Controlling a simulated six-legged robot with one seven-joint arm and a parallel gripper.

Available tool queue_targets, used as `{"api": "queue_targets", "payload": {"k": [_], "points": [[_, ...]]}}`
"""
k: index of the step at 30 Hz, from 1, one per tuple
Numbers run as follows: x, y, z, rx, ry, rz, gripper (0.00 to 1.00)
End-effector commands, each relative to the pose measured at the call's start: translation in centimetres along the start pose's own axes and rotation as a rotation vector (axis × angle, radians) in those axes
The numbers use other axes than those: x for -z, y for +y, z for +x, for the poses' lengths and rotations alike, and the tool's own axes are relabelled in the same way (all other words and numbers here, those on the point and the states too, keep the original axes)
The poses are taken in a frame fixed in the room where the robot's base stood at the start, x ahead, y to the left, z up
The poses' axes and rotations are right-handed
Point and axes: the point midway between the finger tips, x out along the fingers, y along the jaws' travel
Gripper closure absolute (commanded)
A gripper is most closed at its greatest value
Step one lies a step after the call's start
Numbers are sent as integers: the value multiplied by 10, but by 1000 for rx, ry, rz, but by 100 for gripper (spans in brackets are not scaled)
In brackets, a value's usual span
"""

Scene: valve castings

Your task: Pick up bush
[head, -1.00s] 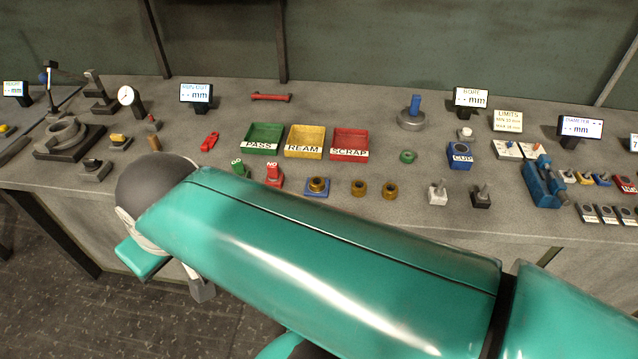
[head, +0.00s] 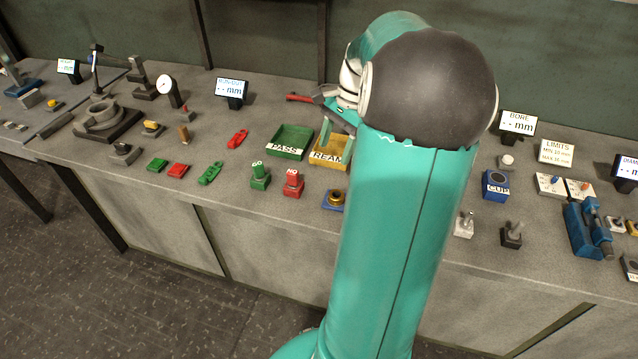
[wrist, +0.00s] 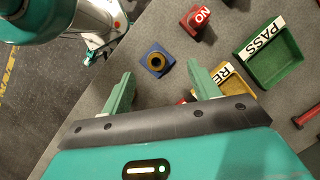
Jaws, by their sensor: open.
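A bronze ring-shaped bush (head: 338,195) sits on a small blue block (head: 329,206), partly behind my arm in the head view. In the wrist view the bush (wrist: 156,62) shows from above, upright on the blue block (wrist: 147,54), with its dark hole visible. My gripper (wrist: 163,82) is open and empty. Its two teal fingers stand apart, and in the picture the bush lies beyond their tips, between their lines. The height gap cannot be told. In the head view the gripper is partly hidden by my arm.
A green PASS tray (head: 290,139) and a yellow REAM tray (head: 326,156) lie behind the bush. A red NO gauge (head: 293,184) and a green GO gauge (head: 260,177) stand to its left. The bench front (head: 235,203) is mostly clear.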

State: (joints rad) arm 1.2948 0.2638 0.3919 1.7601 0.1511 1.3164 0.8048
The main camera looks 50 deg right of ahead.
Motion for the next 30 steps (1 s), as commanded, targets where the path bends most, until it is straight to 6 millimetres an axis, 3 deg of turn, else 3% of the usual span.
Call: {"api": "queue_targets", "payload": {"k": [1, 3, 7, 11, 21, 30], "points": [[20, 7, 0, 11, -32, 63, 39], [38, 13, -1, 23, -61, 125, 39], [54, 20, 1, 33, -90, 180, 39], [55, 21, 15, 33, -94, 187, 39], [51, 18, 76, 33, -92, 183, 39], [50, 20, 104, 33, -93, 184, 39]]}}
